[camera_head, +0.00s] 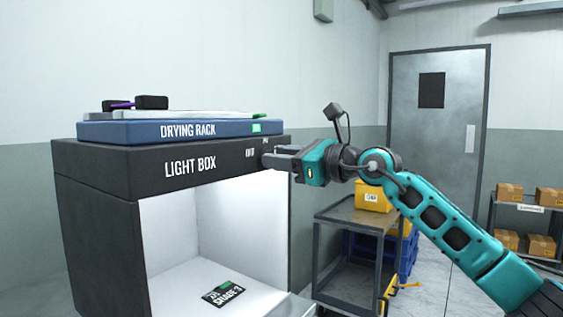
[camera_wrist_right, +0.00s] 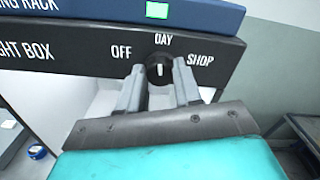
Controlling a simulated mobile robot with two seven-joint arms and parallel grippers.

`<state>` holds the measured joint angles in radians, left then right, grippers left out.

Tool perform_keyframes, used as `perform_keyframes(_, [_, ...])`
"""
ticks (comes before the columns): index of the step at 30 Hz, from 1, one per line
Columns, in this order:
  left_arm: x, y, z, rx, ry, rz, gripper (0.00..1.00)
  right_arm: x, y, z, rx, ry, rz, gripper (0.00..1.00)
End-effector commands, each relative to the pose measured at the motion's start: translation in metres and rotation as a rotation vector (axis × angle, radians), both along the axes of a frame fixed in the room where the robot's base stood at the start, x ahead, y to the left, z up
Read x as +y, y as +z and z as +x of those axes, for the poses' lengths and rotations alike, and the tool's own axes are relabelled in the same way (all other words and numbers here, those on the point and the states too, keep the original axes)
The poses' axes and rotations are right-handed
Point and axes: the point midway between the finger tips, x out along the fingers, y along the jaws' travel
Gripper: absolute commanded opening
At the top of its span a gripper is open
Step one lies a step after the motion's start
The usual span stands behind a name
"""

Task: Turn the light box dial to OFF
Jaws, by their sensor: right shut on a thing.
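The light box (camera_head: 110,160) is a dark cabinet with a white, lit interior on the left of the head view. Its dial (camera_wrist_right: 159,68) is a round black knob with a white mark, on the front panel between the labels OFF, DAY and SHOP. The white mark points up toward DAY. My right gripper (camera_head: 275,158) reaches the panel's right end from the right, and its fingers hide most of the dial there. In the right wrist view the gripper (camera_wrist_right: 160,80) has a finger on each side of the dial, shut on it. My left gripper is not in view.
A blue drying rack (camera_head: 190,131) with a green indicator sits on top of the light box. A dark card labelled SHADE (camera_head: 223,293) lies inside the box. A grey cart (camera_head: 350,215) with a yellow bin (camera_head: 373,198) stands behind my right arm. Shelved cartons are at the far right.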

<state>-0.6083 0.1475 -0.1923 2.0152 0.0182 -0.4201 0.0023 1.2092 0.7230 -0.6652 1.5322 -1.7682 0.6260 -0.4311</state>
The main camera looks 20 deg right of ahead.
Motion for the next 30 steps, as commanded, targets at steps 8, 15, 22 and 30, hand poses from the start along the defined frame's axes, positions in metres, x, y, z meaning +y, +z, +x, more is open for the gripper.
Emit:
perform_keyframes(8, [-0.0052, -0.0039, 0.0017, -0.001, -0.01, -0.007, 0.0, 0.0004, -0.002, -0.0002, -0.161, 0.001, -0.209, 0.03])
perform_keyframes(15, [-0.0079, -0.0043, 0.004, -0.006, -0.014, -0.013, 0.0, 0.0005, -0.0021, -0.0002, -0.289, 0.0, -0.374, 0.03])
perform_keyframes(22, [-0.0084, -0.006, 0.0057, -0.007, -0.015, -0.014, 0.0, 0.0004, -0.0019, -0.0003, -0.382, 0.0, -0.493, 0.03])
perform_keyframes(30, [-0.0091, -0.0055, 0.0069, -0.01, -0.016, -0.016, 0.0, 0.0006, -0.0019, -0.0003, -0.442, 0.0, -0.57, 0.03])
